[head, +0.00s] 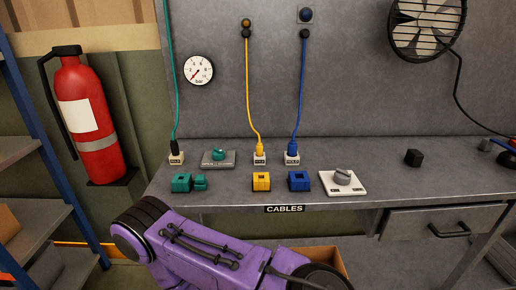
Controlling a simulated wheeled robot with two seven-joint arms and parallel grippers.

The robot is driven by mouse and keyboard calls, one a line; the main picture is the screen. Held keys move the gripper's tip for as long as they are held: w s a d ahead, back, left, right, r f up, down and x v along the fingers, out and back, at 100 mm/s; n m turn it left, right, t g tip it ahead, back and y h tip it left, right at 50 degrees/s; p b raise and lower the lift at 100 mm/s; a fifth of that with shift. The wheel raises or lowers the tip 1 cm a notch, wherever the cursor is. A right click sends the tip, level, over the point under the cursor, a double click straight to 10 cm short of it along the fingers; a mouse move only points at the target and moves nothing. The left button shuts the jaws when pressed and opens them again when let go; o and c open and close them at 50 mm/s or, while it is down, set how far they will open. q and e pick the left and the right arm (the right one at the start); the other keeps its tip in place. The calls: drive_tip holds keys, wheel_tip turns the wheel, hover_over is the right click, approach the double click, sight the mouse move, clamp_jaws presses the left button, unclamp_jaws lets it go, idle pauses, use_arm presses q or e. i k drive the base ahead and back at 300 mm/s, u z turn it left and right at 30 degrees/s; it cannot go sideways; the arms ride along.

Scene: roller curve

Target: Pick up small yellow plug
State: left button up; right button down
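A yellow plug (260,147) stands upright in a white socket block (260,158) on the workbench, with a yellow cable (247,90) rising from it to the wall panel. A small yellow block-shaped piece (261,182) lies in front of it near the bench's front edge. Which of these two is the small yellow plug I cannot tell. A purple arm of mine crosses the bottom of the view, below the bench edge. Neither of my grippers shows.
Teal pieces (181,183) and a blue piece (299,181) flank the yellow piece. A blue plug (292,147) and a green cable (171,75) stand behind. A white plate with a grey knob (343,178) is right. A black cube (413,158) sits farther right. The bench between these is clear.

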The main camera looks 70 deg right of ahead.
sight(259, 147)
drive_tip(key=z, duration=2.2)
